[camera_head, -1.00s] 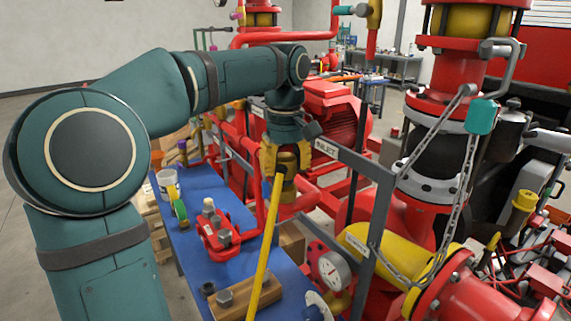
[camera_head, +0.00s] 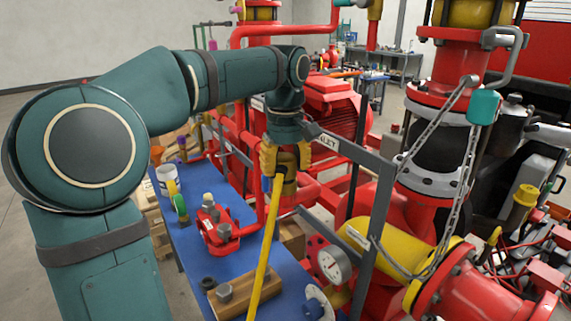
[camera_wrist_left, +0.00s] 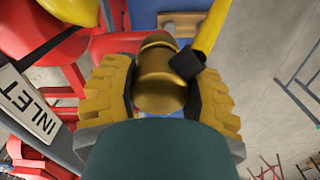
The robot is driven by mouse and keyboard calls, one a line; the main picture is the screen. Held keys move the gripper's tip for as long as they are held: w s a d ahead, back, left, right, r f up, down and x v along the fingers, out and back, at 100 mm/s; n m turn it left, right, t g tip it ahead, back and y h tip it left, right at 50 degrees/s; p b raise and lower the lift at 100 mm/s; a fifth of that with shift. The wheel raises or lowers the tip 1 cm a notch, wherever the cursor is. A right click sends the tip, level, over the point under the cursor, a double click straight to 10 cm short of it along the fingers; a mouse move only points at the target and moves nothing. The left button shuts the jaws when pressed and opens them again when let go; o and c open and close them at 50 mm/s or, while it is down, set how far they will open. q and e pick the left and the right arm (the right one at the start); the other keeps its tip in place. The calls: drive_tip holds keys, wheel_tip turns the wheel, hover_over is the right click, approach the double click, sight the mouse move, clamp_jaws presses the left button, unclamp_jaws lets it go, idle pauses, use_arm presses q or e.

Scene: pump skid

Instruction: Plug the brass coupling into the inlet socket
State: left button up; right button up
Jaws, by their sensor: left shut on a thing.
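My left gripper (camera_head: 286,165) is shut on the brass coupling (camera_head: 289,186), which hangs between its yellow fingers. In the left wrist view the gripper's ridged pads (camera_wrist_left: 165,95) flank the rounded, shiny coupling (camera_wrist_left: 158,80). A yellow hose (camera_head: 264,255) joins the coupling through a dark end piece and slopes down toward the blue bench; it also shows in the wrist view (camera_wrist_left: 212,28). The INLET sign (camera_head: 328,140) sits on a grey frame just right of the gripper, partly covered; it reads clearly in the wrist view (camera_wrist_left: 27,103). I cannot make out the inlet socket. My right gripper is out of view.
The blue bench (camera_head: 196,262) holds a red bolted fixture (camera_head: 219,237), a wooden block (camera_head: 236,296) and a white mug (camera_head: 168,180). A grey frame post (camera_head: 374,225), a pressure gauge (camera_head: 333,263) and a yellow cylinder (camera_head: 388,250) stand close to the gripper's right. A chain hangs farther right.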

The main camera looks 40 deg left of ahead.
use_arm(q)
drive_tip(key=shift+f, duration=0.45)
drive_tip(key=o, duration=1.4)
drive_tip(key=shift+r, duration=0.1)
wheel_tip(320, 180, up, 12)
drive_tip(key=shift+f, duration=0.1)
